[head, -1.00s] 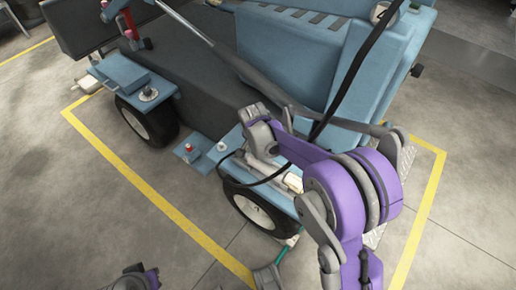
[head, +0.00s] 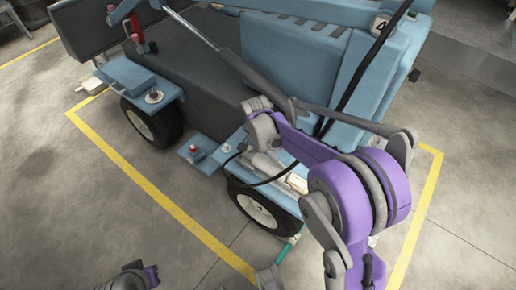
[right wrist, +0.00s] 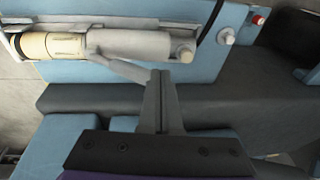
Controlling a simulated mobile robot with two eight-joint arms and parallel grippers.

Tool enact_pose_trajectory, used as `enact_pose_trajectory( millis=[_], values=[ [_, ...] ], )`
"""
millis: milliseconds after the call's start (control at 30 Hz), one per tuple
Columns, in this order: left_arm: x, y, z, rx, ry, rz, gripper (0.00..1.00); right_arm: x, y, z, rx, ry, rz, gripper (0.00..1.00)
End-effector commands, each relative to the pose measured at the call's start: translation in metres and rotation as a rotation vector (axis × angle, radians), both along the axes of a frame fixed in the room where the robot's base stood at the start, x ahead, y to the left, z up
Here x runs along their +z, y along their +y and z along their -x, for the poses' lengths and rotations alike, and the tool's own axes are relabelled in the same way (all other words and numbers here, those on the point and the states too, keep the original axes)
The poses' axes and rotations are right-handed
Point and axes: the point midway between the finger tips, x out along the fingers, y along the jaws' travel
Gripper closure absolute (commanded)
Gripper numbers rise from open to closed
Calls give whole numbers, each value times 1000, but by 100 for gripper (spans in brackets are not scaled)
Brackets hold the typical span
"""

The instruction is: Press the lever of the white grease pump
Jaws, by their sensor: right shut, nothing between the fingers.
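The white grease pump (right wrist: 135,44) lies along a blue ledge at the top of the right wrist view, with a cream end piece (right wrist: 52,46). In the head view the pump (head: 266,164) sits above the front wheel, partly hidden by my right arm. Its thin pale lever (right wrist: 118,68) slants down from the pump body to the fingertips. My right gripper (right wrist: 160,75) is shut and empty, its tips at the lever's end. I cannot tell whether they touch.
The blue wheeled machine (head: 300,55) fills the upper middle. A red button (head: 194,149) sits on a small blue plate left of the pump; it also shows in the right wrist view (right wrist: 258,19). A yellow floor line (head: 160,193) surrounds the machine.

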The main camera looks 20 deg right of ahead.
Motion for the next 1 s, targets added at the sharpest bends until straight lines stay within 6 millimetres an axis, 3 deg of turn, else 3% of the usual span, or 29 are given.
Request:
enact_pose_trajectory(
  millis=[33,200,400,1000],
  values=[
    [4,0,0,0,-1,0,100,14,3,2,1,0,0,100],
    [12,0,1,0,-4,0,100,50,8,7,2,1,2,100],
    [18,0,1,0,-6,0,100,75,12,10,2,1,2,100],
    [19,0,1,0,-6,0,100,81,13,11,0,1,3,100]
  ],
)
